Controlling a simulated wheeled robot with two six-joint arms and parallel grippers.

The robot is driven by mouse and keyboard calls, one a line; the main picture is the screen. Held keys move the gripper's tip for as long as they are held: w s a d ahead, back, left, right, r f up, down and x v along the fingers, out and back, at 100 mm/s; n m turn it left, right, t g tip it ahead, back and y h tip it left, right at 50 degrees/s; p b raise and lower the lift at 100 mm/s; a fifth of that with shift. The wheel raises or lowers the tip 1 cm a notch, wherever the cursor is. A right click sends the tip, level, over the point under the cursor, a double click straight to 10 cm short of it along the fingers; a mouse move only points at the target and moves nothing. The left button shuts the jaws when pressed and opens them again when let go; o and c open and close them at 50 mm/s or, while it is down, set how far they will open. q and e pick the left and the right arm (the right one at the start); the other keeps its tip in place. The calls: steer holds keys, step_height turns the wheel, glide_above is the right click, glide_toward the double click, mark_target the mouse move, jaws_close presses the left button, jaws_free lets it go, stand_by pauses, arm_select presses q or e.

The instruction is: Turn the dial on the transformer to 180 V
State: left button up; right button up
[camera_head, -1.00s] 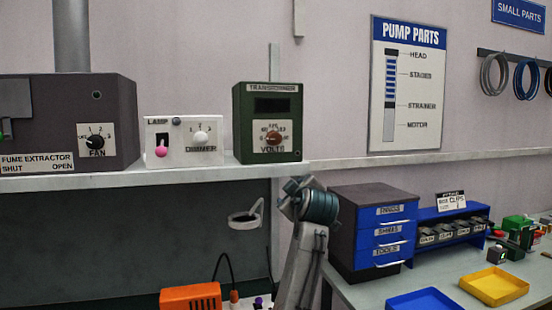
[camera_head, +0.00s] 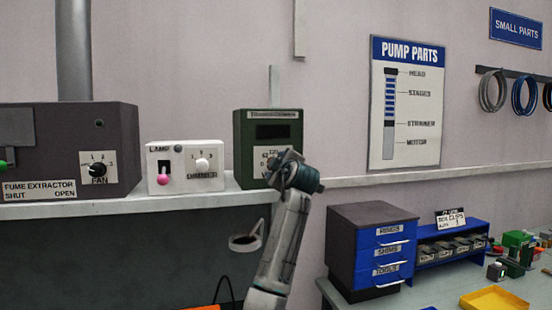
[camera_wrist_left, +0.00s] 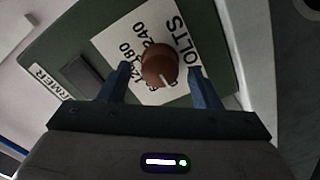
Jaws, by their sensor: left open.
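The transformer (camera_head: 244,133) is a dark green box with a black display on the shelf. In the head view my left arm covers its dial and part of the scale. In the left wrist view the brown round dial (camera_wrist_left: 157,62) sits on a white scale plate (camera_wrist_left: 122,37) marked 120, 180 and 240. The dial's white pointer line points to the bottom of that picture. My left gripper (camera_wrist_left: 160,80) is open, its two blue fingers on either side of the dial, with gaps visible. In the head view my left gripper (camera_head: 296,172) is in front of the transformer. My right gripper is out of view.
A white lamp dimmer box (camera_head: 185,166) with a pink switch stands left of the transformer, then the grey fume extractor (camera_head: 70,145). The shelf edge (camera_head: 130,205) runs below them. A blue drawer unit (camera_head: 370,250) and yellow tray (camera_head: 495,299) are at lower right.

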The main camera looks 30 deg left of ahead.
arm_select(q)
steer(key=shift+w+a, duration=0.35)
steer(key=shift+w, duration=0.05)
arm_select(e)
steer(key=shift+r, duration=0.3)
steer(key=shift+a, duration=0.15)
arm_select(q)
steer(key=c, duration=1)
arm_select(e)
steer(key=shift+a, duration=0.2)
